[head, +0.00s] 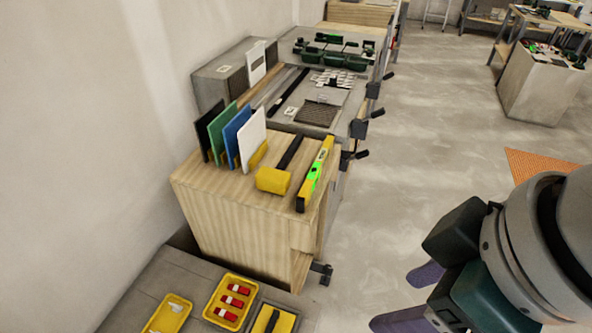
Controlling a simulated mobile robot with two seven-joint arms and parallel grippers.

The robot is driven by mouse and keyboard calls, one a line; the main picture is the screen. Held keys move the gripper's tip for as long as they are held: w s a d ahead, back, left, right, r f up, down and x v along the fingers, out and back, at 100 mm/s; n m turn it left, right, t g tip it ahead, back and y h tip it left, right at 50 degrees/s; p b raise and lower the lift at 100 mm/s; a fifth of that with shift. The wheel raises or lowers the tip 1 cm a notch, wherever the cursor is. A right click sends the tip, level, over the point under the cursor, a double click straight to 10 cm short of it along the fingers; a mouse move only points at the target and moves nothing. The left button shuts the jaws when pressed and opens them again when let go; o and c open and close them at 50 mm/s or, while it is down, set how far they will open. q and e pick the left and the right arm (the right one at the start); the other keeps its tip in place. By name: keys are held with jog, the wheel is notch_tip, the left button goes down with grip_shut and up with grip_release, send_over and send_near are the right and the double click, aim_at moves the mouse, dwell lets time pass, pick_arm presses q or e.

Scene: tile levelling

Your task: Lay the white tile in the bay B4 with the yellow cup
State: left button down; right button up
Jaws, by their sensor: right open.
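The white tile (252,140) stands on edge at the right end of a row of upright tiles on the wooden cabinet. Something yellow shows low behind its right edge, partly hidden. I cannot pick out a yellow cup for certain, and no bay marked B4 can be read. My right gripper (413,298) is at the lower right, over the floor, well apart from the tile. Its two purplish fingers are spread with nothing between them. My left gripper is not in view.
A yellow-headed mallet (272,180) and a yellow-green level (315,174) lie right of the tiles. Trays, including a yellow one with red pieces (232,299), sit on the low bench in front. Grey benches with tools continue behind. Open floor (420,150) lies right.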

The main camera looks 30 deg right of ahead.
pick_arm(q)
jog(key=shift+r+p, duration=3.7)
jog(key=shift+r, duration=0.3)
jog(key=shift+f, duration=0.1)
